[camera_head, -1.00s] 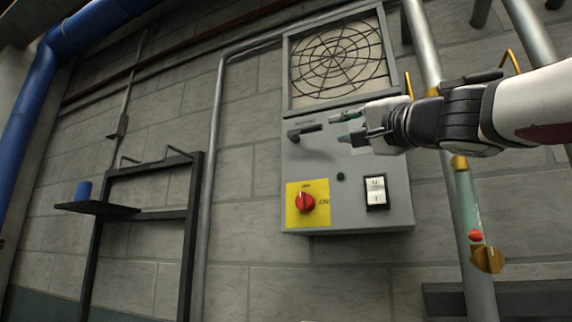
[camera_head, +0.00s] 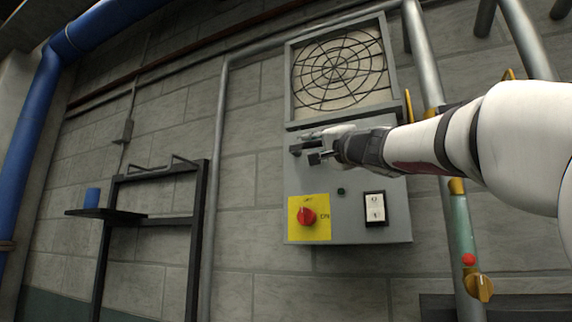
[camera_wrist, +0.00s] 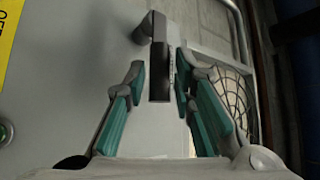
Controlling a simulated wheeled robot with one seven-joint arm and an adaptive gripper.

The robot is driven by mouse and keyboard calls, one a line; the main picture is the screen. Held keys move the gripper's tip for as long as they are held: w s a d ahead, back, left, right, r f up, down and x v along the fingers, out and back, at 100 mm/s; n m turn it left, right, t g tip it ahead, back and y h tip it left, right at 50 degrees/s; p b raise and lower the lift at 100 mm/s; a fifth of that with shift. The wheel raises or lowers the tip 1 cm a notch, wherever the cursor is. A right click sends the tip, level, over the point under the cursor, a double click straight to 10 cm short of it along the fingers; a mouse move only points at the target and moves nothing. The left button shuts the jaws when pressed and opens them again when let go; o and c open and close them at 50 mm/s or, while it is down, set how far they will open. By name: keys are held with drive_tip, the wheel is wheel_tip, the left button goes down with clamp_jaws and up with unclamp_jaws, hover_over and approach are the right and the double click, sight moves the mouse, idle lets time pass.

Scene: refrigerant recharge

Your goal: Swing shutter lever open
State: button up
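The shutter lever (camera_head: 295,149) is a dark handle on the grey control box, below the fan grille. It points right, and my gripper hides most of it in the head view. In the wrist view the black lever handle (camera_wrist: 159,75) lies between my fingertips, with its pivot end at the top. My gripper (camera_wrist: 160,78) has teal pads and is open, one finger on each side of the handle. A small gap shows on the left; the right finger is very near the handle, and I cannot tell whether it touches. My gripper also shows in the head view (camera_head: 314,146).
The grey box (camera_head: 350,220) carries a red knob (camera_head: 306,216) on a yellow plate and a white rocker switch (camera_head: 375,208). The fan grille (camera_head: 340,70) is above. A vertical pipe with a brass valve (camera_head: 479,287) stands right. A black shelf (camera_head: 105,214) holds a blue cup.

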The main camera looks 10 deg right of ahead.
drive_tip(key=shift+w+a+r, duration=0.15)
drive_tip(key=shift+w+r, duration=0.05)
drive_tip(key=shift+w, duration=0.35)
clamp_jaws()
drive_tip(key=shift+w+f+b, duration=0.15)
drive_tip(key=shift+f+b, duration=0.05)
drive_tip(key=shift+b, duration=0.55)
